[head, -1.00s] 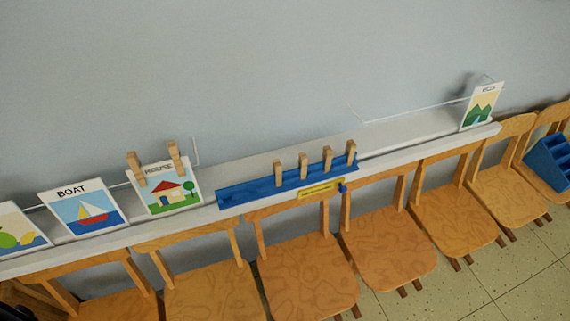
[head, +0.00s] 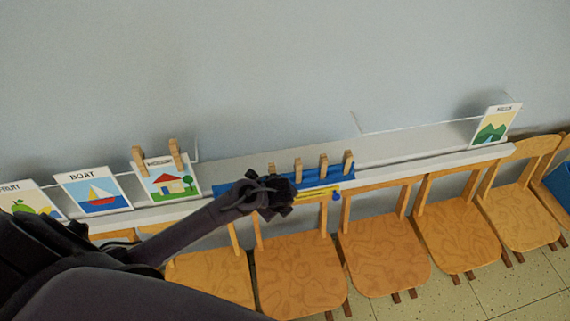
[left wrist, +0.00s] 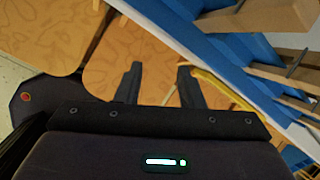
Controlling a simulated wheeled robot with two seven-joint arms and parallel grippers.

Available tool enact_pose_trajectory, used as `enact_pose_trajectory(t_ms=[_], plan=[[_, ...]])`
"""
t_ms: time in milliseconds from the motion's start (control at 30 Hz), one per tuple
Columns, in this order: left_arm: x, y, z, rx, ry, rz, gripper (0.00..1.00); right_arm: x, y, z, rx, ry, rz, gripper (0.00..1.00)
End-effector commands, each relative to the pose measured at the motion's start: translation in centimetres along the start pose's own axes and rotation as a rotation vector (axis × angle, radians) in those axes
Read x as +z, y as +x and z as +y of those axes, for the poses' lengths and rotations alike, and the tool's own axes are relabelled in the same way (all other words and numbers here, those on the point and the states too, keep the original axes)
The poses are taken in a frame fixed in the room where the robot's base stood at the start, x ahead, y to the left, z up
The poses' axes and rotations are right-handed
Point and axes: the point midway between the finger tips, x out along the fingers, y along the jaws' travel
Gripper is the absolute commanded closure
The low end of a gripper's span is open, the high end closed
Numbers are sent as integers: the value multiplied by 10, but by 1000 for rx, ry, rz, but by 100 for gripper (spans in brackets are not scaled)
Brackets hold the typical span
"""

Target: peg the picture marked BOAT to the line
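The BOAT picture (head: 93,195), a white card with a sailboat, leans on the ledge at the left between the FRUIT and HOUSE cards. I see no peg on it. A blue rack (head: 228,187) holds several upright wooden pegs (head: 323,163) in a row; large pegs also show in the left wrist view (left wrist: 262,18). My left gripper (head: 280,194) is at the rack's front, partly hiding its left half. In the left wrist view its two fingers (left wrist: 158,80) are apart with nothing between them, beside the rack's blue edge. My right gripper is not in view.
The HOUSE card (head: 168,182) bears two pegs at its top. The FRUIT card (head: 28,203) is at far left, a mountain card (head: 495,127) at far right. Wooden chairs (head: 385,255) line the ledge (head: 420,145). A yellow label (head: 318,194) is on the rack's front.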

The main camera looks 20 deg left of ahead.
Motion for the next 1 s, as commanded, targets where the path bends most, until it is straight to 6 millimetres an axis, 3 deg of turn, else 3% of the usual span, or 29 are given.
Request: enact_pose_trajectory(t_ms=[33,300,467,633,1000], plan=[[8,-20,-10,-12,61,-27,65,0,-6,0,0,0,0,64],[38,-112,-40,-34,413,-195,65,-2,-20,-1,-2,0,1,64],[47,-144,-46,-29,539,-268,65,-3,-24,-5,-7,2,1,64],[50,-138,-46,-26,564,-283,65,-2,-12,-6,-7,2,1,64],[63,-72,-51,-27,559,-280,65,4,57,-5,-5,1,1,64]])
